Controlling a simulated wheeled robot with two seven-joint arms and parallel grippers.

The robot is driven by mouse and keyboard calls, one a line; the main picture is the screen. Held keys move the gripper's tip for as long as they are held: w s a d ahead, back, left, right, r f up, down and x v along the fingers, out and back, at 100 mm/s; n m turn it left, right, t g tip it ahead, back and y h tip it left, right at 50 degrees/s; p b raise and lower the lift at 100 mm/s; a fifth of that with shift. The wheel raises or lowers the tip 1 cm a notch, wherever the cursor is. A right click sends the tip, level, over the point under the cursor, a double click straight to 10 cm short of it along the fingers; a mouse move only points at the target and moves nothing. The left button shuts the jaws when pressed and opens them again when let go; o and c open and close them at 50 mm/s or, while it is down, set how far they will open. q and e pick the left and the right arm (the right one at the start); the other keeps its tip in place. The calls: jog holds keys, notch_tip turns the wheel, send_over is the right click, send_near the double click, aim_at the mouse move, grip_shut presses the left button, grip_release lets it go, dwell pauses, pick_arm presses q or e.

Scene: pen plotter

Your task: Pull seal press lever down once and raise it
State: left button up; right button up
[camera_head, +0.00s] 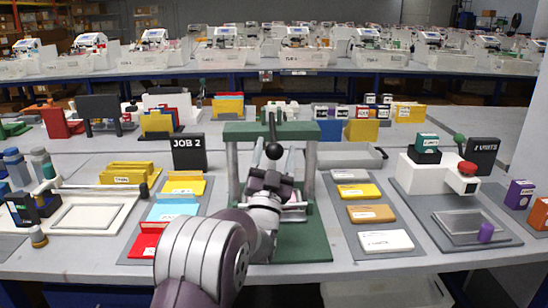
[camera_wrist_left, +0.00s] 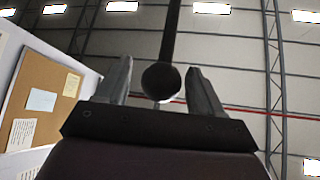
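The green seal press (camera_head: 318,131) stands on a green base (camera_head: 305,243) at the middle of the table. Its dark lever rod (camera_head: 272,125) runs from the top beam to a black ball knob (camera_head: 274,150). My left gripper (camera_head: 273,156) is in front of the press, with its fingers pointing up around the knob. In the left wrist view the knob (camera_wrist_left: 161,80) sits between the two spread fingers (camera_wrist_left: 160,68), with gaps visible on both sides. My arm hides part of the press base. My right gripper is not in view.
Coloured card trays flank the press: one with a red pad (camera_head: 148,240) at left, one with a white pad (camera_head: 386,241) at right. A black JOB 2 sign (camera_head: 189,152) stands left of the press. A red-button machine (camera_head: 467,175) is at right.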

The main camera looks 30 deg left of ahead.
pick_arm(q)
jog(key=v, duration=1.2)
jog(key=shift+s+f, duration=0.25)
jog(key=shift+f, duration=0.05)
jog(key=shift+d, duration=0.1)
jog(key=s+a+r+m+g+h+p, duration=0.15)
jog(key=a+r+p, duration=0.25)
jog(key=r+p, duration=0.45)
jog(key=s+a+r+g+p, duration=0.15)
jog(key=a+r+p, duration=0.25)
jog(key=r+p, duration=0.4)
jog(key=d+f+m+g+h+p, duration=0.1)
jog(key=d+f+g+h+p, duration=0.15)
jog(key=d+f+h, duration=0.45)
jog(key=shift+g+y, duration=0.35)
jog(key=w, duration=0.4)
jog(key=w+a+f, duration=0.1)
jog(key=w, duration=0.3)
jog(key=w+a, duration=0.1)
jog(key=w, duration=0.3)
jog(key=shift+a+f, duration=0.1)
jog(key=shift+f, duration=0.15)
jog(key=shift+w, duration=0.5)
